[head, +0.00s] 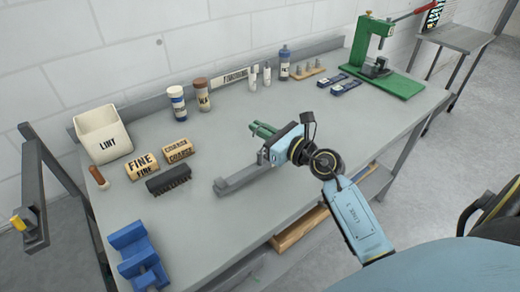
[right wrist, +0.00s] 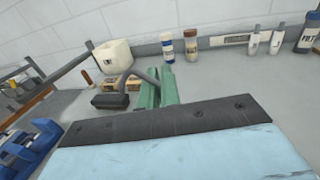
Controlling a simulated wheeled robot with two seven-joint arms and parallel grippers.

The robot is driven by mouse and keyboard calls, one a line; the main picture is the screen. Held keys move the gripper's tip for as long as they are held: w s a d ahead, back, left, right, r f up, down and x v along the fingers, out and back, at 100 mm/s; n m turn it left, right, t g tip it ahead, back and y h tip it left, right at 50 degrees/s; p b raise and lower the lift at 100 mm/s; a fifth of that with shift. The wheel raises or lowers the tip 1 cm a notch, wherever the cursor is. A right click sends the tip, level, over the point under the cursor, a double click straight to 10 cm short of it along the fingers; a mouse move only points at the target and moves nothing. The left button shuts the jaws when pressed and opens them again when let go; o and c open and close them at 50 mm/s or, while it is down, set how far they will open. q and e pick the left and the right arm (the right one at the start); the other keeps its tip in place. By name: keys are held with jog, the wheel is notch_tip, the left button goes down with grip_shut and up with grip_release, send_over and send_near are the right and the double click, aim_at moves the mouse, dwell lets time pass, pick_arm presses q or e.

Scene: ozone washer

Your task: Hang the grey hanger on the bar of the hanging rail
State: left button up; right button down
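A grey bar (head: 240,181), which looks like the grey hanger, extends left from under my right gripper above the middle of the bench. Its right end is hidden. My right gripper (head: 262,132) has green fingers close together in the right wrist view (right wrist: 160,88). A grey rod (right wrist: 146,76) runs up and left from these fingers; whether it is gripped between them is unclear. The hanging rail (head: 30,165) is a dark grey frame at the left, with a yellow-tipped part (head: 18,222). My left gripper is in neither view.
On the bench (head: 205,230) stand a LINT bin (head: 101,133), FINE (head: 142,166) and COARSE (head: 178,150) blocks, a black brush (head: 168,180), a blue holder (head: 138,258), bottles (head: 202,95) and a green press (head: 375,65). The front middle is clear.

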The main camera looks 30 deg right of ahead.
jog(key=shift+f+b, duration=0.95)
jog(key=shift+f, duration=1.5)
jog(key=c, duration=2.1)
grip_release()
jog(key=shift+f, duration=0.15)
jog(key=o, duration=0.5)
jog(key=shift+r+b+v, duration=0.15)
jog(key=shift+b+v, duration=0.45)
jog(key=shift+v, duration=2.45)
jog(key=shift+r+b+v, duration=0.15)
jog(key=shift+b+v, duration=0.4)
jog(key=shift+v, duration=2.45)
